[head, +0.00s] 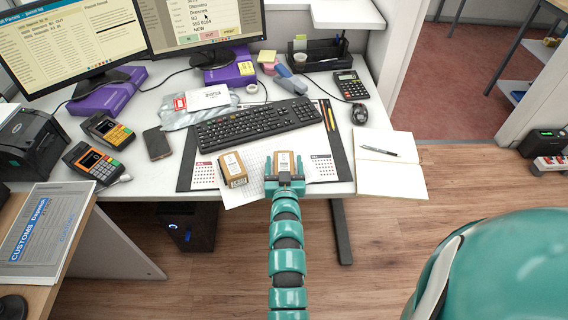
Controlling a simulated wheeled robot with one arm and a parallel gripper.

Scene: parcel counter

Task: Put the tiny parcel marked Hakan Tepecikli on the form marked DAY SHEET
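A small brown parcel (284,158) with a pale label stands at the front of the desk, between the two fingers of my gripper (285,166). The fingers lie close along its left and right sides; whether they press on it I cannot tell. A second small brown parcel (232,169) with a white label stands just to the left, apart from my gripper. The names on both labels are too small to read. A white printed sheet (242,194) lies under and around the parcels, partly covered by them and my gripper. Its heading is not readable, so I cannot tell whether it is the DAY SHEET.
A black keyboard (256,122) lies behind the parcels. An open notebook (391,171) with a pen lies to the right, near the mouse (359,114). A phone (157,143) and card terminals (91,163) are at left. A CUSTOMS binder (40,230) lies on the side table.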

